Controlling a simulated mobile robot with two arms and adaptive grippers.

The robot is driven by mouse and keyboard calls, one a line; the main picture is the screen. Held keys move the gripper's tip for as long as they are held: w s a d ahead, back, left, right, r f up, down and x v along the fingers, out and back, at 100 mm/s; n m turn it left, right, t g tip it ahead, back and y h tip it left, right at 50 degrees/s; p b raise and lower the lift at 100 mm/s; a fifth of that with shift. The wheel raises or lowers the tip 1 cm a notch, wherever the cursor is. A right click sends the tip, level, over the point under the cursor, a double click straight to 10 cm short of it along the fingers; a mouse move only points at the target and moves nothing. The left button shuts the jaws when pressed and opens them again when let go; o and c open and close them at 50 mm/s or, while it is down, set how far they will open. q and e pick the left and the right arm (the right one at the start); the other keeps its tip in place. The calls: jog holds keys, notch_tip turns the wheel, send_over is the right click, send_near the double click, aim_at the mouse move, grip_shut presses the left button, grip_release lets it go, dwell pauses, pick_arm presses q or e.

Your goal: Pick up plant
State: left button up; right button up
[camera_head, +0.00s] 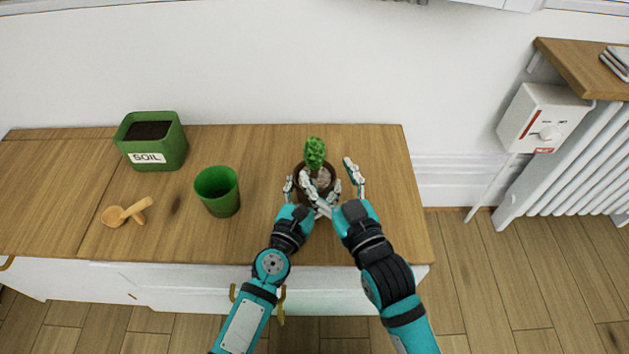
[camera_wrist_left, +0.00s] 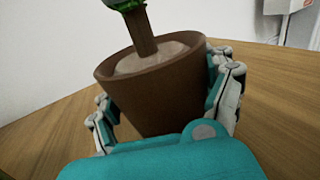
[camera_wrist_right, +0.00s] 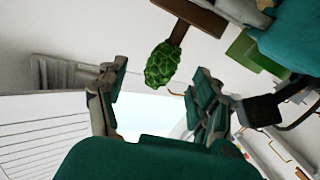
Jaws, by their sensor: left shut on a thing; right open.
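The plant (camera_head: 314,153) has a bumpy green top on a brown stem in a brown pot, near the right end of the wooden counter. My left gripper (camera_head: 312,184) is shut on the pot. In the left wrist view its fingers lie on both sides of the pot (camera_wrist_left: 160,92), which looks tilted in that picture. My right gripper (camera_head: 333,174) is open beside the plant, its fingers overlapping the pot from the head. In the right wrist view the green top (camera_wrist_right: 163,63) shows beyond the open fingers (camera_wrist_right: 155,92). The pot's base is hidden in the head view.
A green planter (camera_head: 218,193) stands left of the plant. A green soil box (camera_head: 157,158) stands at the back left, with a wooden scoop (camera_head: 127,212) in front. The counter (camera_head: 385,225) ends just right of my right gripper. A radiator (camera_head: 570,165) stands farther right.

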aim_at(319, 161)
jog(key=x, duration=0.6)
jog(key=shift+w+a+r, duration=0.15)
jog(key=shift+a+r, duration=0.05)
jog(key=shift+a, duration=0.15)
grip_shut()
